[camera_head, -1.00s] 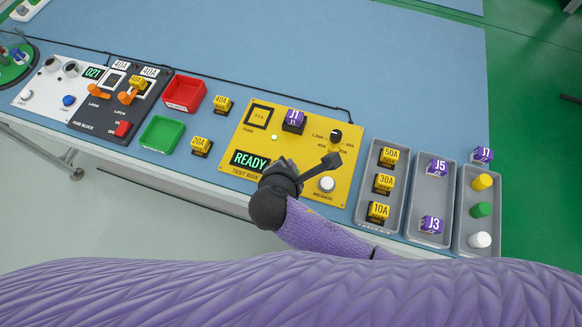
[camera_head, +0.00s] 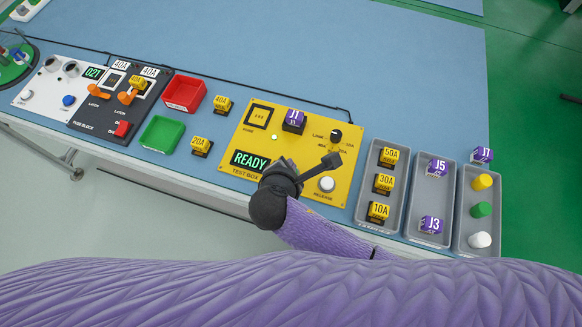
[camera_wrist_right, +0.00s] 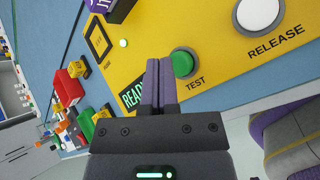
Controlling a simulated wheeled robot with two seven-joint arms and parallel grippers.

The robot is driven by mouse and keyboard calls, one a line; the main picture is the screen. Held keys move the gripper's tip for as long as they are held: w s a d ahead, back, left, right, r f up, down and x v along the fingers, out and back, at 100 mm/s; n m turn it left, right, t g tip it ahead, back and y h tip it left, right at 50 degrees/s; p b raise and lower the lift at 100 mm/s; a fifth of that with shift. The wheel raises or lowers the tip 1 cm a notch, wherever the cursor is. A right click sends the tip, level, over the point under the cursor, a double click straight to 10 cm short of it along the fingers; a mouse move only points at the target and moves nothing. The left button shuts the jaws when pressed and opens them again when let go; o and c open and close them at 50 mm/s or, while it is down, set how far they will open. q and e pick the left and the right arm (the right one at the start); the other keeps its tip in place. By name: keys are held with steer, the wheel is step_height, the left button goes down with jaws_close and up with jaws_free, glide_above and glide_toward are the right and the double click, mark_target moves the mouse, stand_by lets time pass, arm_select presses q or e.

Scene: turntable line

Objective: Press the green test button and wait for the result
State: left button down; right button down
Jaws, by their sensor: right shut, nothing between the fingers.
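The yellow test box (camera_head: 335,185) sits on the blue table, with its display (camera_head: 250,161) reading READY. A purple J1 block (camera_head: 293,121) stands on it and a small green light (camera_head: 274,137) is lit. The green test button (camera_wrist_right: 183,62) shows in the right wrist view, labelled TEST. My right gripper (camera_head: 287,164) is over the box's front part and hides the button in the head view. In the wrist view its shut, empty fingers (camera_wrist_right: 160,64) are just left of the button; contact cannot be told. My left gripper is not in view.
A white RELEASE button (camera_head: 327,184) is right of my gripper. Grey trays (camera_head: 399,154) with fuses, purple blocks and caps stand farther right. A red bin (camera_head: 185,94), a green bin (camera_head: 161,134) and loose yellow fuses (camera_head: 201,146) lie left.

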steer(key=shift+f, duration=0.1)
steer(key=shift+f, duration=0.35)
steer(key=shift+f, duration=0.45)
stand_by(0.4)
steer(key=shift+r, duration=0.1)
steer(key=shift+r+p, duration=0.8)
steer(key=shift+p, duration=0.1)
step_height(320, 180, up, 5)
steer(key=p, duration=0.6)
steer(key=shift+r, duration=0.15)
stand_by(0.4)
